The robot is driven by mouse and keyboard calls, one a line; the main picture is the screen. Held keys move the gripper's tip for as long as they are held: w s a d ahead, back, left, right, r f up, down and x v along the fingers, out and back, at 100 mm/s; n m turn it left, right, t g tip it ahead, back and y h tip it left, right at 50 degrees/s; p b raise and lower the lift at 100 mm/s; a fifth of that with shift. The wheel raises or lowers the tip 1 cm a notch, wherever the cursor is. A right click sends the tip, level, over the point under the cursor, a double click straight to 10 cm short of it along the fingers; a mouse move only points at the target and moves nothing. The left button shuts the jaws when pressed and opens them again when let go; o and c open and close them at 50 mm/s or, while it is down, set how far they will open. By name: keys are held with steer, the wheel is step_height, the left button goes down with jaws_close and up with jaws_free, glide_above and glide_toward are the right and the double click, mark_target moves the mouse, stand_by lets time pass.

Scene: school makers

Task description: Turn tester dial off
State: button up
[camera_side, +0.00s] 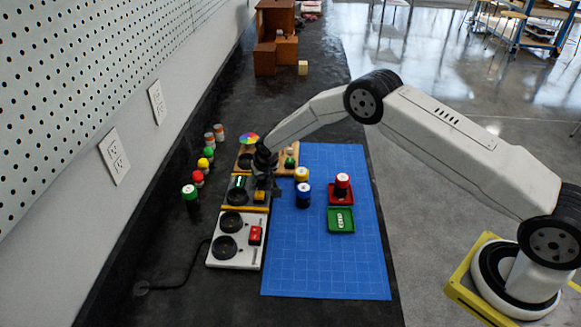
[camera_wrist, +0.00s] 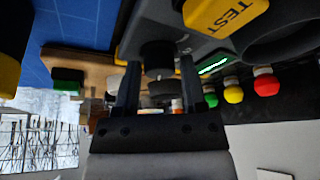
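The tester (camera_side: 232,198) is a dark grey box with yellow trim, a lit green display (camera_side: 239,183) and a yellow button (camera_side: 260,196) marked TEST in the wrist view (camera_wrist: 225,12). My gripper (camera_side: 263,178) points down at the tester's far right part and hides the dial in the side view. In the wrist view a black round dial (camera_wrist: 157,55) stands between the two fingers of my gripper (camera_wrist: 160,68). The fingers are apart, with a gap visible on each side of the dial. Its pointer setting cannot be read.
A white unit (camera_side: 220,262) with black round pads and a red switch (camera_side: 255,235) stands in front. A wooden board (camera_side: 288,160) is behind. Several coloured-capped jars line the left. A red tray (camera_side: 331,197) and green tray (camera_side: 341,227) lie on the blue mat (camera_side: 320,270), whose front is clear.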

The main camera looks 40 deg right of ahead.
jaws_close()
steer(key=shift+n, duration=0.7)
steer(key=shift+d+n+y, duration=0.1)
steer(key=shift+n+y, duration=0.8)
steer(key=shift+n, duration=0.7)
steer(key=shift+w+n+g+y, duration=0.15)
steer(key=shift+n+y, duration=0.3)
steer(key=shift+n, duration=0.8)
steer(key=shift+s+n+g+y, duration=0.1)
steer(key=shift+n+g+y, duration=0.25)
steer(key=shift+n, duration=0.9)
steer(key=n+g+y, duration=0.1)
steer(key=n, duration=0.3)
steer(key=shift+w+d+n, duration=0.1)
steer(key=shift+n, duration=0.3)
steer(key=shift+r+n+g+y, duration=0.1)
steer(key=shift+n+g+y, duration=0.3)
steer(key=shift+n, duration=0.65)
steer(key=shift+n+g+y, duration=0.1)
steer(key=shift+n+g, duration=0.5)
steer(key=shift+n, duration=0.75)
steer(key=shift+o, duration=2.2)
jaws_free()
